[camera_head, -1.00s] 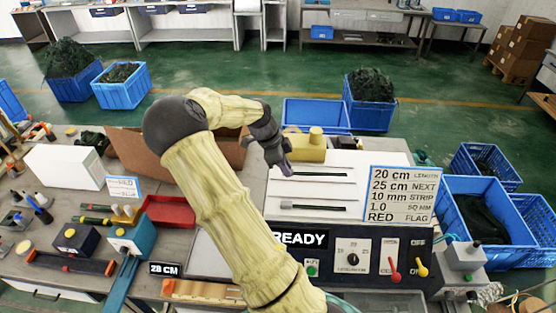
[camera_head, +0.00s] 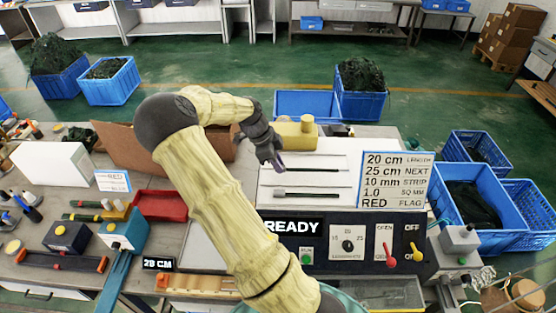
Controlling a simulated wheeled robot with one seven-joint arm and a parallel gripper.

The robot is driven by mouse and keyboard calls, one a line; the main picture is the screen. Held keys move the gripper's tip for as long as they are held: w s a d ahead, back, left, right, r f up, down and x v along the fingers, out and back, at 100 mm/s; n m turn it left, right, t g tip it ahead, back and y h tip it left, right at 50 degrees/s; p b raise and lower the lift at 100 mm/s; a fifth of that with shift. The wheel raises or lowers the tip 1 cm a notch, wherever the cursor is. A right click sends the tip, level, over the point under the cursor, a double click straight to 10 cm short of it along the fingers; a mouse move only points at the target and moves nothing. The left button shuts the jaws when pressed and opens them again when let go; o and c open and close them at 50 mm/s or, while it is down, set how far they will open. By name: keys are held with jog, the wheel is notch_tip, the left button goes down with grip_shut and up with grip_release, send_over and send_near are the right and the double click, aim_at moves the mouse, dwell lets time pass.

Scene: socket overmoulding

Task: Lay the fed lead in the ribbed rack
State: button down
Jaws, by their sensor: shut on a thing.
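My gripper (camera_head: 279,166) is shut at the left side of the white panel of the machine. A small purplish piece shows at its fingertips; it seems to be the end of the lead, most of which I cannot make out. A dark lead (camera_head: 318,195) with a grey end lies across the lower part of the white panel (camera_head: 335,179), apart from my gripper. A ribbed, light wooden piece (camera_head: 200,283) at the front edge of the bench may be the rack; my arm partly covers that area.
A sign (camera_head: 394,180) lists 20 cm, 10 mm strip and red flag. The machine front (camera_head: 345,243) has a READY display, a dial and levers. A red tray (camera_head: 160,205), a cardboard box (camera_head: 118,145) and a yellow block (camera_head: 296,134) stand near my arm.

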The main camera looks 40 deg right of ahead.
jog(key=shift+f+b, duration=0.55)
jog(key=shift+f, duration=0.85)
jog(key=c, duration=1.3)
grip_release()
jog(key=shift+o, duration=0.2)
jog(key=shift+w+a+r, duration=0.25)
jog(key=shift+r, duration=0.25)
jog(key=b+v, duration=0.3)
jog(key=v, duration=1.3)
jog(key=shift+b, duration=0.35)
jog(key=shift+s+r, duration=0.1)
